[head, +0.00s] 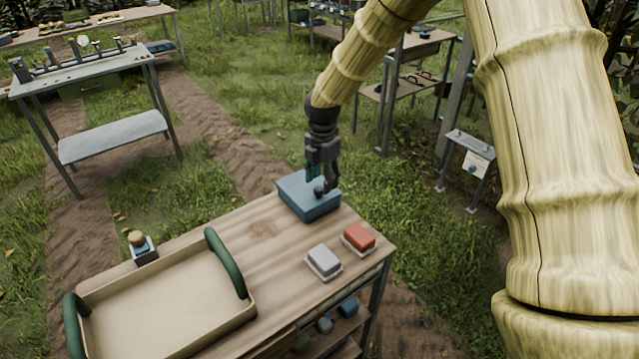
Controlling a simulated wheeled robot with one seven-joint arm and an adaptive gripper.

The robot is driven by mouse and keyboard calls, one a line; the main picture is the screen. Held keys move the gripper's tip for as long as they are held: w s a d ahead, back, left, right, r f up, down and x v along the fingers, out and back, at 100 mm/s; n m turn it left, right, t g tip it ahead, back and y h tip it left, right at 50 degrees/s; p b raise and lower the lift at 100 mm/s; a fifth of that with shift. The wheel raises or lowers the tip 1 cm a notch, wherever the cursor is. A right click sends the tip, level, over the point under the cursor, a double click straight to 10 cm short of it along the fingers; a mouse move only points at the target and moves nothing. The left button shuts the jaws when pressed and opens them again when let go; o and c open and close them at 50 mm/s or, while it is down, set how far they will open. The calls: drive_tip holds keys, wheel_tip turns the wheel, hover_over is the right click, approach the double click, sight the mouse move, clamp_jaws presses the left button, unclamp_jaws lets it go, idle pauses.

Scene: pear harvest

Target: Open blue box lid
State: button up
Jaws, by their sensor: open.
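The blue box (304,205) sits at the far right corner of the wooden table. Its flat lid is down on it, with a dark round knob (320,188) on top. My gripper (319,183) points down at the lid from above, with its fingers close to the knob. The fingers are open. I cannot tell whether they touch the knob or the lid, as the fingers are small and dark here. My arm comes down from the upper right and hides a little of the lid's far side.
A beige tray (88,318) with green handles fills the left of the wooden table (262,231). A grey-white block (323,262) and a red block (359,238) lie in front of the box. A small round-topped item (140,246) stands behind the tray. Grass surrounds the table.

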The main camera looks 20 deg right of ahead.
sight(319, 189)
drive_tip(key=shift+g, duration=0.3)
drive_tip(key=w+f, duration=0.1)
drive_tip(key=f, duration=0.1)
drive_tip(key=w+f, duration=0.1)
drive_tip(key=f, duration=0.1)
drive_tip(key=w+f, duration=0.2)
drive_tip(key=shift+f+p, duration=0.1)
drive_tip(key=shift+p, duration=0.3)
drive_tip(key=shift+s+r, duration=0.3)
drive_tip(key=shift+s, duration=0.2)
drive_tip(key=shift+s+r, duration=0.55)
drive_tip(key=shift+s, duration=0.15)
drive_tip(key=shift+c, duration=1)
drive_tip(key=c, duration=0.3)
drive_tip(key=shift+w+f, duration=0.6)
drive_tip(key=shift+f, duration=0.05)
clamp_jaws()
drive_tip(key=shift+s+r, duration=0.1)
drive_tip(key=shift+r, duration=0.05)
